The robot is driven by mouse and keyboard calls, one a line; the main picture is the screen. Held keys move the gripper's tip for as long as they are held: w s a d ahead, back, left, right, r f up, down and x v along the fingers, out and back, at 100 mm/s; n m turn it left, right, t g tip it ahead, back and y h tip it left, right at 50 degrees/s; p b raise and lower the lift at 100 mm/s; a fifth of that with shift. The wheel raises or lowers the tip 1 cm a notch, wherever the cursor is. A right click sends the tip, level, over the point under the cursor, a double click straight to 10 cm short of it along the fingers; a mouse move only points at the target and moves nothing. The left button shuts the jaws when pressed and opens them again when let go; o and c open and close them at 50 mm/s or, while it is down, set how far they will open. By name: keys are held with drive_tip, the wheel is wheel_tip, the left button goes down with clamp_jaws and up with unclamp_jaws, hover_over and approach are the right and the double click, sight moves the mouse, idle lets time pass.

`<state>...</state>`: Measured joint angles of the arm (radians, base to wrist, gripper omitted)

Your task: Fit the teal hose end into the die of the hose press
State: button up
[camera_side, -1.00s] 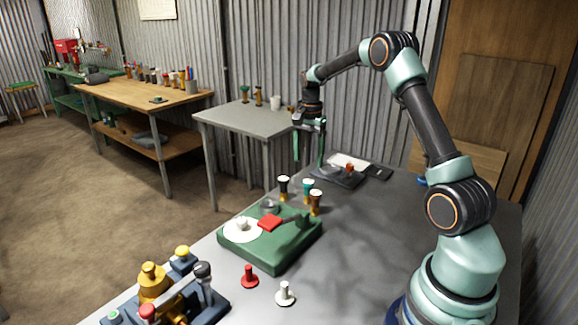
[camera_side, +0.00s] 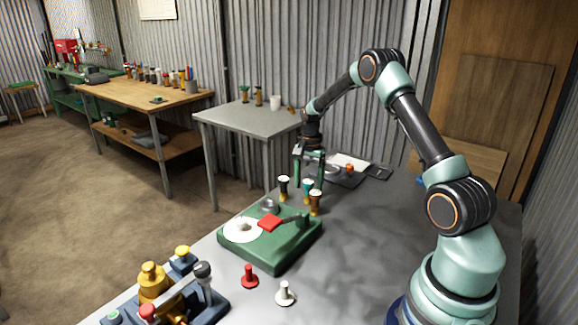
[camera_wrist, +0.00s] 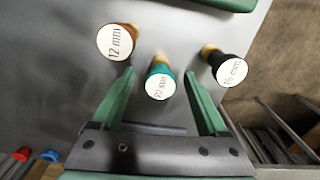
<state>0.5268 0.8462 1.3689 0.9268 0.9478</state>
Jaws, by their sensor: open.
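The teal hose end (camera_side: 308,187) stands upright on the grey table, between a black one (camera_side: 284,184) and an orange-brown one (camera_side: 316,200). In the wrist view its white top (camera_wrist: 160,86) shows between my green fingers. The orange-brown one (camera_wrist: 117,42) reads 12 mm and the black one (camera_wrist: 229,71) 15 mm; the teal label is hard to read. My gripper (camera_side: 309,182) is open and empty, near the teal hose end; I cannot tell whether a finger touches anything. The likely hose press (camera_side: 180,295) is the blue and yellow machine at the front left; its die cannot be made out.
A green block-like fixture (camera_side: 270,250) with a white disc and red part stands just in front of the hose ends. A red peg (camera_side: 250,277) and a white peg (camera_side: 285,294) stand near it. A dark tray (camera_side: 340,178) lies behind my gripper. The table's right middle is clear.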

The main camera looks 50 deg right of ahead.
clamp_jaws()
drive_tip(key=shift+r, duration=0.15)
